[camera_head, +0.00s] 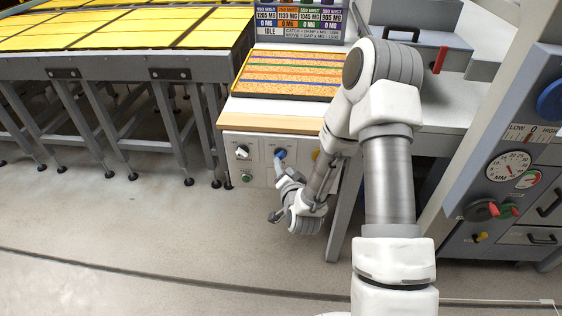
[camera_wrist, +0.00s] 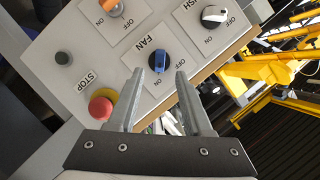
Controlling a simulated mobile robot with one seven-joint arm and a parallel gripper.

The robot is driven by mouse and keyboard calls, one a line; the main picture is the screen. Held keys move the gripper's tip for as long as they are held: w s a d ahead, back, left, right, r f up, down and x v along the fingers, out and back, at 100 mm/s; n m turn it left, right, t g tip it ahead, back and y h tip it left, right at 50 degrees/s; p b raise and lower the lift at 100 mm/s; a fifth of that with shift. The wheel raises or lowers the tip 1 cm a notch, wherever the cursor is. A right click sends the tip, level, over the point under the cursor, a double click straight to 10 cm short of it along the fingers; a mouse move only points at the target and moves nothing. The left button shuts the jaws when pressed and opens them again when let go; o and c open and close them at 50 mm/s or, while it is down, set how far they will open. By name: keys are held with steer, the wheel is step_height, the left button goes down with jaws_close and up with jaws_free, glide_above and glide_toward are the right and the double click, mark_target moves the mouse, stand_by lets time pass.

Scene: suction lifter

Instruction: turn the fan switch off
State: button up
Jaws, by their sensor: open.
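The fan switch is a blue knob on a pale control panel, seen in the wrist view (camera_wrist: 158,60) beside the label FAN, with ON and OFF marks around it. It also shows in the head view (camera_head: 281,153) on the panel's front. My gripper (camera_wrist: 160,73) is open. In the wrist view its two fingers lie to the left and right of the knob, with the knob between and just beyond the tips; I cannot tell whether they touch it. In the head view my gripper (camera_head: 279,167) is at the panel, just below the knob. Which mark the knob points to is unclear.
Open floor (camera_head: 130,230) lies to the left.

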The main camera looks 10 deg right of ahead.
mark_target(280, 156)
steer(key=shift+x, duration=2.7)
steer(key=shift+c, duration=0.2)
jaws_close()
